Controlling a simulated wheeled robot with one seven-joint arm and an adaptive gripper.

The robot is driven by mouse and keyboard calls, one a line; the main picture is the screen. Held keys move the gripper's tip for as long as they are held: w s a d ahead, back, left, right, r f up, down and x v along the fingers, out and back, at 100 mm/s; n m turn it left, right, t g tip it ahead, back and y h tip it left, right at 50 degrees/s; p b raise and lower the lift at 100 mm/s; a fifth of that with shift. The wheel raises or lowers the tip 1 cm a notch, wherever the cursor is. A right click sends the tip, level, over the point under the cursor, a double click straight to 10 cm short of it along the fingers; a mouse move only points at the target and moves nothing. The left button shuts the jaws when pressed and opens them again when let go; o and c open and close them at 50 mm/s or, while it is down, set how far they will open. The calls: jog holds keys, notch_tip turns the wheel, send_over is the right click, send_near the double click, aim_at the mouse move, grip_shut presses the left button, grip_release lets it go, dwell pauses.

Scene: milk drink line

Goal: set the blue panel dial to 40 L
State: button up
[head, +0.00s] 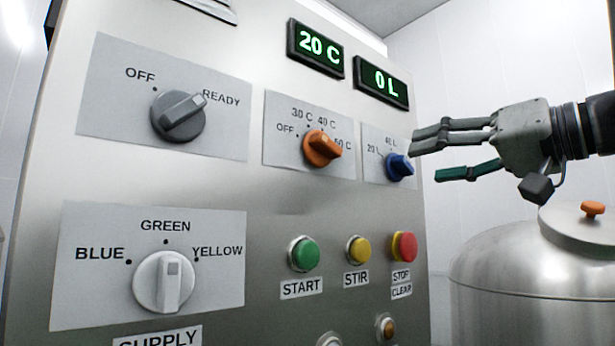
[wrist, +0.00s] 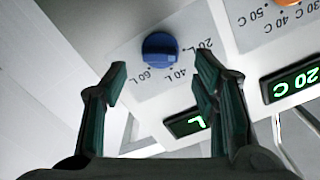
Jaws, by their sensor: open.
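The blue dial (head: 399,167) sits at the right of the steel panel, on a small plate marked 20 L and 40 L in the head view. In the wrist view the dial (wrist: 160,48) appears upside down with 20 L, 40 L and 60 L around it. I cannot clearly tell which mark its grip ridge points to. My gripper (head: 424,156) is open and empty, close in front of the dial and apart from it. In the wrist view, the dial lies just beyond the gap between my fingertips (wrist: 162,66).
The volume display (head: 383,83) reads 0 L and the temperature display (head: 316,48) reads 20 C. An orange dial (head: 322,148) is left of the blue one. The red button (head: 404,247) is below. A steel tank (head: 530,270) stands right, under my gripper.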

aim_at(409, 164)
jog(key=shift+x, duration=2.05)
jog(key=c, duration=1.2)
